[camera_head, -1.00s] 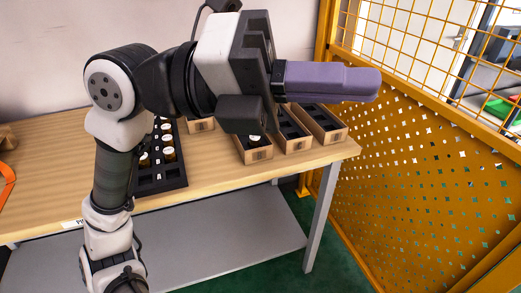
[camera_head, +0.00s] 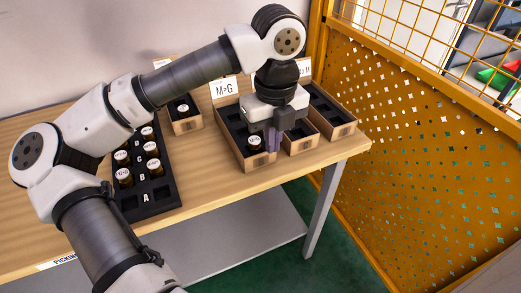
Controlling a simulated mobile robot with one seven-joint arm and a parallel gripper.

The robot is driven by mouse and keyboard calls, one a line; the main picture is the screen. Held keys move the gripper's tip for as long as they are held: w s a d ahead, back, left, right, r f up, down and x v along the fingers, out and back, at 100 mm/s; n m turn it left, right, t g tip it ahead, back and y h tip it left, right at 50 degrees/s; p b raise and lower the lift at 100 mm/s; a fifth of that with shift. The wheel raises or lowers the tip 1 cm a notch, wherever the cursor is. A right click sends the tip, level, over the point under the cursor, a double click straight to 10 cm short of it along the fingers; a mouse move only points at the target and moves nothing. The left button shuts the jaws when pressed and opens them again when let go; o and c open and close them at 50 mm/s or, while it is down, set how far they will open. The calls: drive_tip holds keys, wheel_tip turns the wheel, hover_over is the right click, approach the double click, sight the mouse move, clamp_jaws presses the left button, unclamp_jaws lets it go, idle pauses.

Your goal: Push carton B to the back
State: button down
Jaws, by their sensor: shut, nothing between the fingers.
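Several open brown cartons with black inserts stand at the right of the wooden table. I cannot read which one is carton B. The left carton (camera_head: 232,141) of the right-hand group has a sign reading M>G behind it and a white-capped bottle (camera_head: 254,142) at its front. The middle carton (camera_head: 301,143) is partly hidden by my gripper. The right carton (camera_head: 341,131) is near the table's right end. My gripper (camera_head: 272,150) points down with its purple fingers shut, over the border of the left and middle cartons. I cannot tell whether it touches either one.
A black tray (camera_head: 152,202) with several bottles and letters A and B lies left of the cartons. Another carton (camera_head: 187,124) with a bottle stands behind it. A yellow mesh fence (camera_head: 400,150) stands right of the table.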

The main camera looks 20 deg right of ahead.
drive_tip(key=f+p, duration=0.1)
drive_tip(key=f, duration=0.1)
drive_tip(key=w+f, duration=0.1)
drive_tip(key=f, duration=0.2)
drive_tip(key=w+f+p, duration=0.1)
drive_tip(key=f, duration=0.2)
drive_tip(key=shift+f+p, duration=0.25)
drive_tip(key=shift+p, duration=0.05)
drive_tip(key=shift+w+f, duration=0.1)
drive_tip(key=shift+w, duration=0.75)
